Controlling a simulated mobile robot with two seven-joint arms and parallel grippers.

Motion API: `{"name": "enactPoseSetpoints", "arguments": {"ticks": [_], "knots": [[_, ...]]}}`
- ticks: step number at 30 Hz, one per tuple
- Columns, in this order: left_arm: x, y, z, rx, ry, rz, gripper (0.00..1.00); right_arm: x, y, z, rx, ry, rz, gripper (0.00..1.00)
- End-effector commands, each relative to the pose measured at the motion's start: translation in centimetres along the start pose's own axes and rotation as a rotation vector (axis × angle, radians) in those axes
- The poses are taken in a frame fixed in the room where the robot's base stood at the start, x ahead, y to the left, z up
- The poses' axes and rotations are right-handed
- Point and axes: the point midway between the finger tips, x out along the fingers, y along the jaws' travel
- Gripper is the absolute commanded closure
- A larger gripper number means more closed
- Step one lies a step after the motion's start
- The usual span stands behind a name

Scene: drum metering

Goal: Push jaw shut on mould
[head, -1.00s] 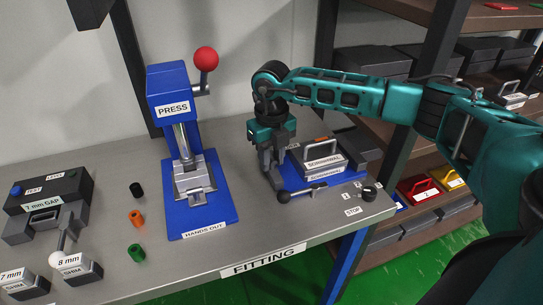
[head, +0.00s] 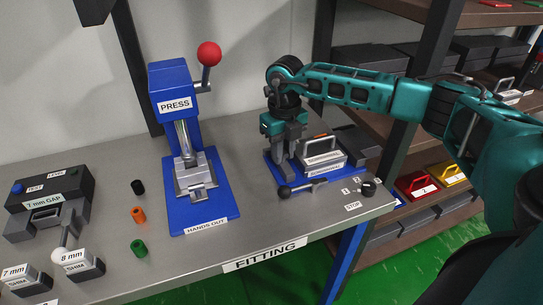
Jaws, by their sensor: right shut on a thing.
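The mould (head: 326,153) is a grey labelled block with a handle on top. It sits on a blue-based fixture (head: 337,179) at the right of the bench. The grey jaw (head: 281,169) stands at the mould's left side, largely hidden by my gripper. My right gripper (head: 287,163) points down and is shut on the jaw, just left of the mould. I cannot tell whether the jaw touches the mould. A lever with a dark ball (head: 285,191) lies along the fixture's front. My left gripper is not in view.
A blue press (head: 175,104) with a red ball lever stands left of the fixture. The gap gauge (head: 50,202), shim blocks (head: 85,264) and small coloured cylinders (head: 138,216) are further left. A black ring (head: 369,188) lies near the STOP label. Shelves stand behind right.

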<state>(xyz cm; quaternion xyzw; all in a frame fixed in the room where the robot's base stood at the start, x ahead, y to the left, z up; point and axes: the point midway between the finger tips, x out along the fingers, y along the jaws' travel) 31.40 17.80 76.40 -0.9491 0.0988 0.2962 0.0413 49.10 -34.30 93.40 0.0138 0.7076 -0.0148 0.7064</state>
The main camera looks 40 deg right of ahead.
Motion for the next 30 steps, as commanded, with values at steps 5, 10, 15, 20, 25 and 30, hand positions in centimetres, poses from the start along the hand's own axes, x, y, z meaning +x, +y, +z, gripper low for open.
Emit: {"name": "enactPoseSetpoints", "arguments": {"ticks": [5,10,15,20,25,30], "knots": [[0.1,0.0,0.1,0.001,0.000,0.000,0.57,-0.1,-1.0,0.1,-0.004,-0.004,0.000,1.00],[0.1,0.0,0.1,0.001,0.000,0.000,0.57,-0.1,-0.9,0.1,-0.005,-0.005,0.001,1.00],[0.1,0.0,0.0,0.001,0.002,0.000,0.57,-0.1,-0.9,0.1,-0.004,-0.004,0.001,0.66],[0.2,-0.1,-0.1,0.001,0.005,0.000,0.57,-0.1,-0.9,0.1,-0.002,-0.003,0.000,0.57],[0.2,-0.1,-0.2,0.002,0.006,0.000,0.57,-0.1,-0.9,0.0,-0.001,-0.002,-0.001,0.57],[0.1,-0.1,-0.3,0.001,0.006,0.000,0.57,-0.1,0.1,0.0,-0.003,-0.001,0.000,0.57]]}}
